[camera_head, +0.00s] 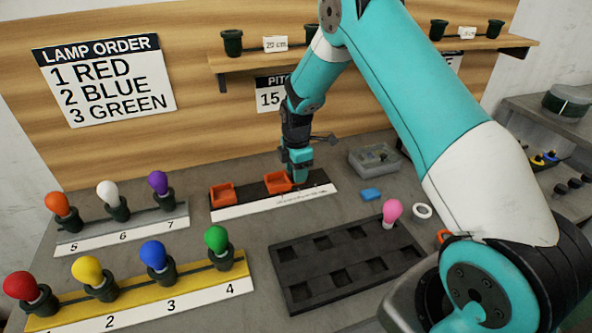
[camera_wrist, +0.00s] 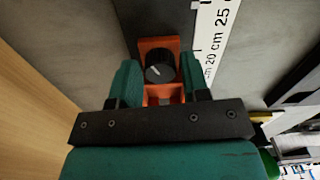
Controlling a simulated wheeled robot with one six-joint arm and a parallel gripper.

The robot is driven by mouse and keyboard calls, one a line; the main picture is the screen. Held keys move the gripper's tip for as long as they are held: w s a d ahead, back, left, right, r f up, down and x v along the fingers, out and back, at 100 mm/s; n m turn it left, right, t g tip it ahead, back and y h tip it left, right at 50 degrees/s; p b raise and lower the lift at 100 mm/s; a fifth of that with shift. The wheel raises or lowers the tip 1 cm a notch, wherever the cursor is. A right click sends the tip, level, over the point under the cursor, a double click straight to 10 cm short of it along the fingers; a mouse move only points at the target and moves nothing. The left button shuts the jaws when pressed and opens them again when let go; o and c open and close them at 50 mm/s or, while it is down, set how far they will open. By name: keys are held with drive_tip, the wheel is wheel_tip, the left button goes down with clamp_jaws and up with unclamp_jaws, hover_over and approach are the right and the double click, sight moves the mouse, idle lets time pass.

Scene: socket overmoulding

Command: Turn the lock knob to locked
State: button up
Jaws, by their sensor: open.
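The lock knob (camera_wrist: 158,68) is round and dark with a white pointer mark, set on an orange block (camera_wrist: 158,45) in the wrist view. My gripper (camera_wrist: 160,84) is open, with one teal finger to the left of the knob and one to the right. I cannot tell whether the fingers touch it. In the head view my gripper (camera_head: 300,172) points down at the right orange block (camera_head: 277,182) on the ruler rail; the knob itself is hidden there. A second orange block (camera_head: 222,195) sits further left on the rail.
The white ruler strip (camera_head: 270,205) runs along the rail's front. A wooden back panel (camera_head: 200,130) rises behind.

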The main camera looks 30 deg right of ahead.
drive_tip(key=c, duration=0.6)
drive_tip(key=shift+m, duration=0.8)
drive_tip(key=shift+c, duration=0.2)
drive_tip(key=o, duration=0.6)
drive_tip(key=shift+o, duration=0.2)
wheel_tip(320, 180, up, 17)
drive_tip(key=shift+r+b, duration=0.2)
drive_tip(key=shift+b, duration=0.1)
